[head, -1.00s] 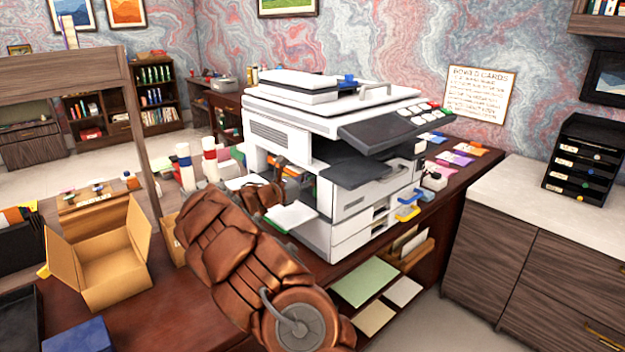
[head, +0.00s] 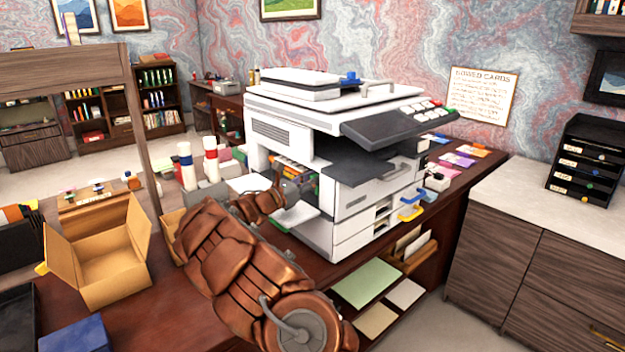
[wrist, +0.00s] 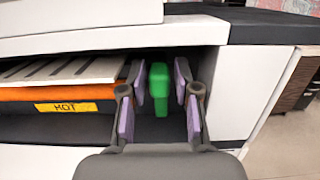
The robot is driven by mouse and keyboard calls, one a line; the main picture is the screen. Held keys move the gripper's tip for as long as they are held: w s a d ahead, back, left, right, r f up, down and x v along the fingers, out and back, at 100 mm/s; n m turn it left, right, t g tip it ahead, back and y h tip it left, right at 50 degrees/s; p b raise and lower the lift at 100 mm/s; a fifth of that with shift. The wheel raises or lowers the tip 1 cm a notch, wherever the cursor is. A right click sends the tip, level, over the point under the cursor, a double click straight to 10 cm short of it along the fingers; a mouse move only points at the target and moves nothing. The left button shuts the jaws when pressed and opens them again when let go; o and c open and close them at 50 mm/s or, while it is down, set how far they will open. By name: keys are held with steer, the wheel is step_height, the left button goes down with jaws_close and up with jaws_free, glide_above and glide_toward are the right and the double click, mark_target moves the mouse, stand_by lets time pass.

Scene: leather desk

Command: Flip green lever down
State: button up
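The green lever (wrist: 158,88) stands in a dark recess inside the side opening of the white printer (head: 290,113). In the wrist view its wider top is up and a narrower part hangs below. My gripper (wrist: 160,82) is open, with one purple-padded finger on each side of the lever. A dark gap shows on both sides, so I see no clear contact. In the head view my gripper (head: 303,187) is at the printer's side opening, and the lever is mostly hidden there.
An orange bar with a yellow HOT label (wrist: 66,106) lies left of the lever, under a pale slatted plate (wrist: 62,70). A white printer wall (wrist: 232,95) stands close on the right. An open cardboard box (head: 107,276) is on the desk at left.

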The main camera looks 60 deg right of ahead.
steer(key=shift+a, duration=0.1)
steer(key=v, duration=1.1)
steer(key=shift+w+a, duration=0.1)
steer(key=shift+a, duration=0.3)
